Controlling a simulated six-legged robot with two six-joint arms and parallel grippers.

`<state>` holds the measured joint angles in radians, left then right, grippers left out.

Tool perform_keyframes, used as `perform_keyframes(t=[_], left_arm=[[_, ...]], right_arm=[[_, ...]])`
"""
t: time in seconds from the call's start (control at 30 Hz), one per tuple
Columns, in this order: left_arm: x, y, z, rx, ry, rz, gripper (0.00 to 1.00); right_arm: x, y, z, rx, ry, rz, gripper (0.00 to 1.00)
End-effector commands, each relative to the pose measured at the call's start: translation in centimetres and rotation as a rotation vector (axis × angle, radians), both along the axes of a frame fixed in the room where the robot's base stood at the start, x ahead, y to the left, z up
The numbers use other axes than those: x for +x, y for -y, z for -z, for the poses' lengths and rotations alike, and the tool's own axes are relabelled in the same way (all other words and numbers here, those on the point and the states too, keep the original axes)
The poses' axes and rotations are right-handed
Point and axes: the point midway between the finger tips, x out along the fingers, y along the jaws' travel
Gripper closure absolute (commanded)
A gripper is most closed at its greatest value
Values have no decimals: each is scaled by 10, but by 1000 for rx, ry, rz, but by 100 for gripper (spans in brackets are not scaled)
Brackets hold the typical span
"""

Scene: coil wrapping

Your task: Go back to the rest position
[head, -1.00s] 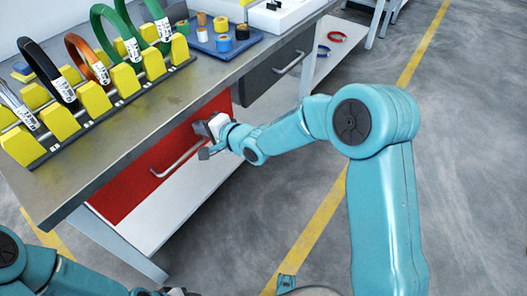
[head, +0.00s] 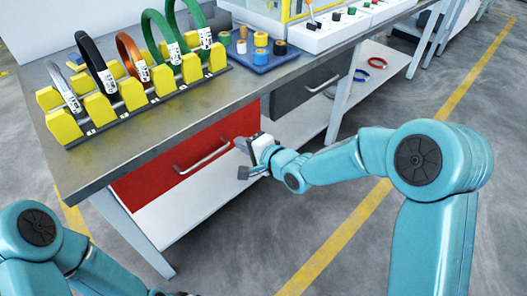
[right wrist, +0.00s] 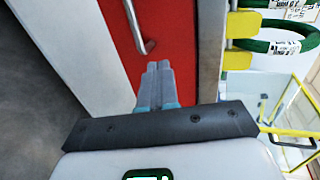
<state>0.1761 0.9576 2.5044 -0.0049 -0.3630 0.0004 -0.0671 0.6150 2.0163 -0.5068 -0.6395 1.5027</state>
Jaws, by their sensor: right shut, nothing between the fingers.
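My right gripper (head: 242,160) is shut and empty, in front of the right end of the red drawer (head: 150,185) under the bench. In the right wrist view its fingers (right wrist: 156,82) are together, pointing toward the red drawer front (right wrist: 165,35). The drawer's metal handle (head: 202,157) also shows in the right wrist view (right wrist: 136,27), beyond the fingertips, with nothing gripping it. The drawer looks closed. My left arm comes in at the bottom left of the head view; only a sliver of its gripper end (head: 178,293) shows at the bottom edge, so its jaws cannot be judged.
The workbench (head: 165,125) carries a yellow rack (head: 134,94) with coils in several colours. A blue tray (head: 262,60) of tape rolls stands farther back. A dark drawer (head: 295,92) is beside the red one. The floor (head: 440,105) on the right is open.

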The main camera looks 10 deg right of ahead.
Motion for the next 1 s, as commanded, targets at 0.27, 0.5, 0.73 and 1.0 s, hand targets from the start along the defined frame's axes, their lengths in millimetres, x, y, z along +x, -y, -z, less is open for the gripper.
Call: perform_keyframes(t=[0.27,0.5,0.73,1.0], left_arm=[[0,0,-10,0,0,0,50],[0,0,-12,0,0,0,50],[0,0,-11,0,0,0,50],[0,0,-11,0,0,0,50]], right_arm=[[-41,25,-17,0,0,3,100],[-56,33,-21,0,0,2,100],[-58,38,-8,1,-27,9,100],[-132,41,158,-77,-436,20,100]])
